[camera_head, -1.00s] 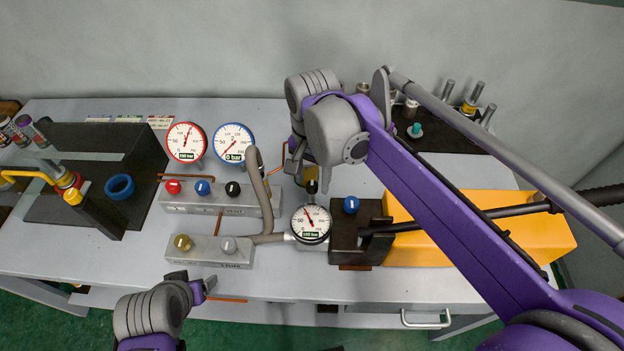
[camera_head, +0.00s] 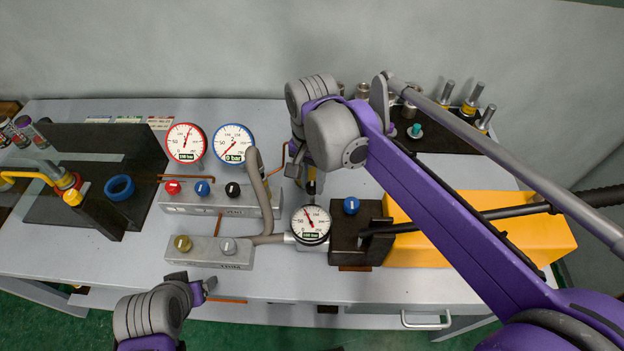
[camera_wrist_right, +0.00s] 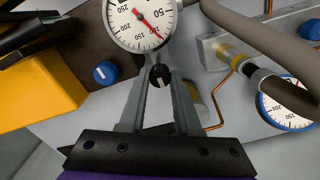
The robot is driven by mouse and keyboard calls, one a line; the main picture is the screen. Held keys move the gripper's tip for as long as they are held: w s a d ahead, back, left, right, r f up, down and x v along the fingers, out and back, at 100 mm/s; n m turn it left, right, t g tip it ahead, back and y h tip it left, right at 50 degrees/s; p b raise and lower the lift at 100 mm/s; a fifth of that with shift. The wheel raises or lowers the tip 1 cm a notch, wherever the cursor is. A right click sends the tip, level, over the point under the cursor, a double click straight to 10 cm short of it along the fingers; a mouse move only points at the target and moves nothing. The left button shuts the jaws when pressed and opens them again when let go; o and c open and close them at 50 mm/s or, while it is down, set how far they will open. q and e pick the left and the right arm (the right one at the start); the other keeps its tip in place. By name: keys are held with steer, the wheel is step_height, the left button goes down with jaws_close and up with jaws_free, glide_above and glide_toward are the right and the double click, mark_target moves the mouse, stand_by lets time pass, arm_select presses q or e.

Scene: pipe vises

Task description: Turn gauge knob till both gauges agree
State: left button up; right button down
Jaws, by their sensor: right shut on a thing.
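A black-rimmed gauge (camera_head: 310,222) sits on the pump block at the front middle; its needle points to the upper left, and it shows large in the right wrist view (camera_wrist_right: 143,20). A red-rimmed gauge (camera_head: 186,142) and a blue-rimmed gauge (camera_head: 234,143) stand behind, to the left; the blue one's label reads 0 bar. A small black knob (camera_wrist_right: 160,77) with a white mark is at the black-rimmed gauge's edge. My right gripper (camera_wrist_right: 159,80) is shut on that knob. My left gripper (camera_head: 193,286) hangs empty at the table's front edge; its jaw opening is unclear.
The manifold (camera_head: 225,202) carries red, blue and black knobs. A front block (camera_head: 208,250) has brass and grey knobs. A grey hose (camera_head: 262,180) bends near the right gripper. A yellow pump body (camera_head: 500,225) lies right, and a pipe vise (camera_head: 85,205) left.

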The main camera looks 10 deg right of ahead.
mark_target(312, 185)
steer(key=n, duration=0.6)
steer(key=shift+n, duration=0.3)
steer(key=n, duration=0.6)
steer(key=shift+n, duration=0.4)
steer(key=c, duration=0.6)
jaws_free()
step_height(312, 185, up, 11)
steer(key=shift+p, duration=0.4)
